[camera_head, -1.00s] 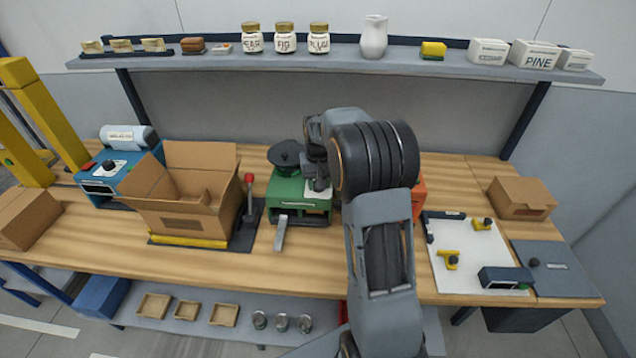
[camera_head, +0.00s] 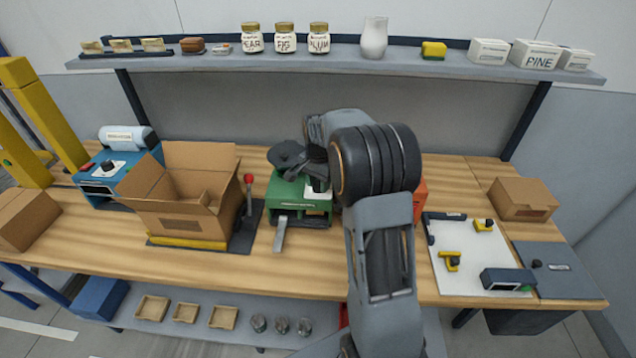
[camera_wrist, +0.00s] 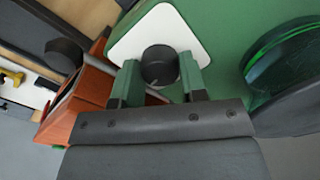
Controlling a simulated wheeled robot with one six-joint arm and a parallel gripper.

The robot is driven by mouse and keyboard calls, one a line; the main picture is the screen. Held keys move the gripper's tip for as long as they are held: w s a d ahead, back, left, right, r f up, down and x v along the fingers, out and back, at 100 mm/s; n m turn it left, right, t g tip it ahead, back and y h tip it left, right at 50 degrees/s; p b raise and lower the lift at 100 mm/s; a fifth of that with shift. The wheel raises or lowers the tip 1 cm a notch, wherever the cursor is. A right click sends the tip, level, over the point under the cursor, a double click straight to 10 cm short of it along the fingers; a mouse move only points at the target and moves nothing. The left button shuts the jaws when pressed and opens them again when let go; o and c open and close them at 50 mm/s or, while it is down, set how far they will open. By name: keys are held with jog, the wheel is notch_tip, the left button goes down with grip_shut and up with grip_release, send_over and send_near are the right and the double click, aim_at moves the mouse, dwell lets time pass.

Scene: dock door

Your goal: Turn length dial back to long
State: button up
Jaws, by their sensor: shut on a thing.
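The length dial (camera_wrist: 160,65) is a black round knob on a white plate (camera_wrist: 183,30) fixed to the green machine (camera_wrist: 222,22). In the wrist view my gripper (camera_wrist: 160,70) has one finger on each side of the knob and is shut on it. The knob's pointer and any markings cannot be read. In the head view the green machine (camera_head: 290,208) stands mid-bench, with a black round reel (camera_head: 287,154) on top and a grey tongue at its front. My wrist is over the machine's right side and hides the dial there.
An orange-red device (camera_head: 419,198) stands just right of the green machine, partly behind my arm. An open cardboard box (camera_head: 180,213) and a red-knobbed lever (camera_head: 249,196) stand to the left. A shelf (camera_head: 400,62) with jars runs above. Bare bench lies in front.

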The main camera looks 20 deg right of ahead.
aim_at(318, 183)
jog(key=shift+r+m, duration=0.1)
jog(key=shift+m, duration=0.4)
jog(key=o, duration=0.9)
notch_tip(318, 183, up, 14)
jog(key=shift+f+b, duration=0.15)
jog(key=shift+b, duration=0.25)
dwell(0.5)
